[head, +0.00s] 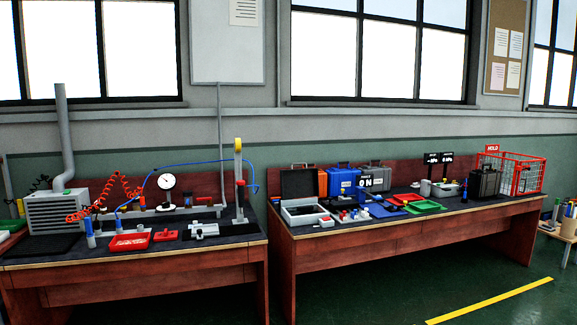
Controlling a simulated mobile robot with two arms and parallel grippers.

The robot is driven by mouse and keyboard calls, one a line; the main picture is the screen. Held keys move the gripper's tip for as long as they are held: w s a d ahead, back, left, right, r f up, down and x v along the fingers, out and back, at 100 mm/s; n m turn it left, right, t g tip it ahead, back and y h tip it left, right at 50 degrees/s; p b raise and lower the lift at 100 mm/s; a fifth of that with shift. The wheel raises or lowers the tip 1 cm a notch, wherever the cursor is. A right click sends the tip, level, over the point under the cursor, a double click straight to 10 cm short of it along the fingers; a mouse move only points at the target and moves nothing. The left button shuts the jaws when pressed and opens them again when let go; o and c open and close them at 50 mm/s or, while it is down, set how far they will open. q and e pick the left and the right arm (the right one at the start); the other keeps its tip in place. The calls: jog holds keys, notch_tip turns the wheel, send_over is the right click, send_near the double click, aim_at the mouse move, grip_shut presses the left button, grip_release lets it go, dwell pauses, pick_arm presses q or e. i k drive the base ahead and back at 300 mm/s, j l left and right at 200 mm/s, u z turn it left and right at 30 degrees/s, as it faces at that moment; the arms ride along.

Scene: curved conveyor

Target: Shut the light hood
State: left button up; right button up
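An open box with a white-rimmed base (302,216) and a raised dark grey lid (299,183) stands at the left end of the right-hand workbench. Its lid is upright behind the base, and small dark things lie inside. It may be the light hood, but I cannot tell for sure from this distance. Neither of my grippers is in the head view.
Small blue and white parts, red, blue and green trays (424,206), closed cases (342,181) and a red wire cage (522,175) crowd the right workbench (410,231). The left bench (130,262) holds a gauge (166,182) and tubing. The floor (400,285) in front is clear.

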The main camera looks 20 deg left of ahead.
aim_at(302, 182)
jog(key=i+j, duration=1.7)
jog(key=i, duration=0.25)
jog(key=k+j+u, duration=0.05)
